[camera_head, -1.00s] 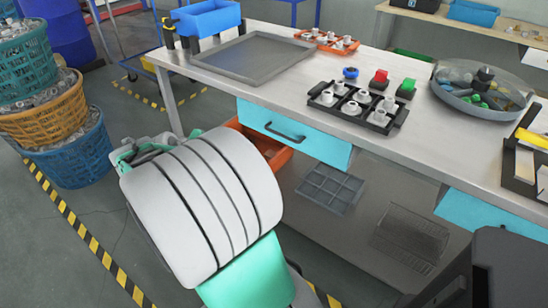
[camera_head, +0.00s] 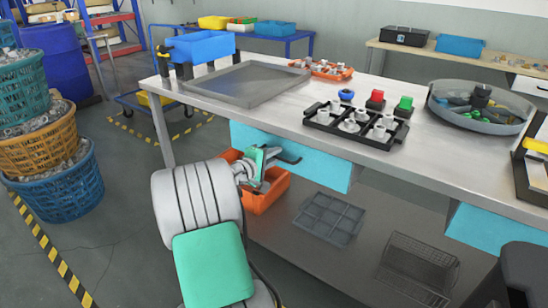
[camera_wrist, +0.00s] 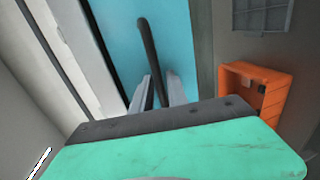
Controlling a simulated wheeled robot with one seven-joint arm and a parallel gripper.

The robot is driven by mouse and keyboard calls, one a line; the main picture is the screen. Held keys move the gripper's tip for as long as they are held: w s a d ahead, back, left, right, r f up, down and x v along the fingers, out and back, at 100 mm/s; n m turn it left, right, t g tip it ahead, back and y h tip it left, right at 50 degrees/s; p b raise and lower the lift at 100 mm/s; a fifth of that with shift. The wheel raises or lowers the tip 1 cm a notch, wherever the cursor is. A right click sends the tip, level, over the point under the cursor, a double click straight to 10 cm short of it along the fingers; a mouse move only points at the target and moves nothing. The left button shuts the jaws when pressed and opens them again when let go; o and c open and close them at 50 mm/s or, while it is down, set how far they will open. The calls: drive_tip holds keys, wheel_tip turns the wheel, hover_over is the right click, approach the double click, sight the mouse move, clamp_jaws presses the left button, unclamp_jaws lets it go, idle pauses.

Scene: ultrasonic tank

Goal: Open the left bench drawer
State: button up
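The left bench drawer has a blue front (camera_head: 325,168) under the left part of the bench top and looks shut; it fills the upper middle of the wrist view (camera_wrist: 182,35). Its dark bar handle (camera_head: 290,159) is partly hidden by my gripper (camera_head: 268,165). In the wrist view, the handle (camera_wrist: 146,38) runs down between the two fingers of my gripper (camera_wrist: 158,85). The fingers stand apart, one on each side of the bar, with no clear sign of them pressing on it.
An orange bin (camera_head: 262,200) stands below the drawer, close to my wrist; it also shows in the wrist view (camera_wrist: 238,77). A grey divided tray (camera_head: 328,220) and a wire basket (camera_head: 415,265) lie on the lower shelf. A second blue drawer (camera_head: 485,228) is at right. Stacked baskets (camera_head: 60,190) stand left.

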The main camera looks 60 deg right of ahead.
drive_tip(key=shift+c, duration=0.2)
clamp_jaws()
idle(1.1)
